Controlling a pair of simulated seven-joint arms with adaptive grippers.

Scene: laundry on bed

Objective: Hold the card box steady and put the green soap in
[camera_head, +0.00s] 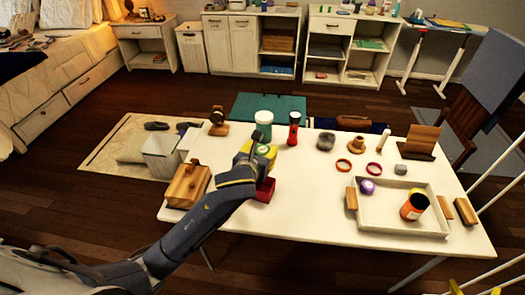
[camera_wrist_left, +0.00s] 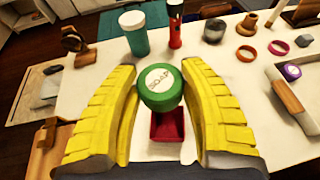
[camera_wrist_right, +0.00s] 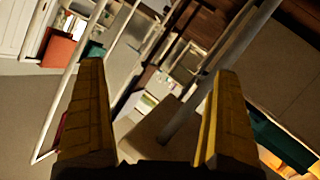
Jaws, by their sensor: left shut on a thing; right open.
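The green soap (camera_wrist_left: 161,86), a round piece marked SOAP, is between the yellow fingers of my left gripper (camera_wrist_left: 162,92), which is shut on it. In the head view my left gripper (camera_head: 262,155) is above the left part of the white table. A small open red box (camera_head: 265,190), which I take for the card box, stands on the table under it. In the left wrist view the red box (camera_wrist_left: 167,128) shows just below the soap, partly hidden by it. My right gripper (camera_wrist_right: 150,115) is open and empty, away from the box; its yellow tips show at the head view's bottom right corner.
A wooden box (camera_head: 187,186) stands left of the red box. A teal jar with a white lid (camera_head: 264,122) and a red bottle (camera_head: 294,128) stand behind. A white tray (camera_head: 400,225) with a purple item and an orange-black jar is at right. The front middle is clear.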

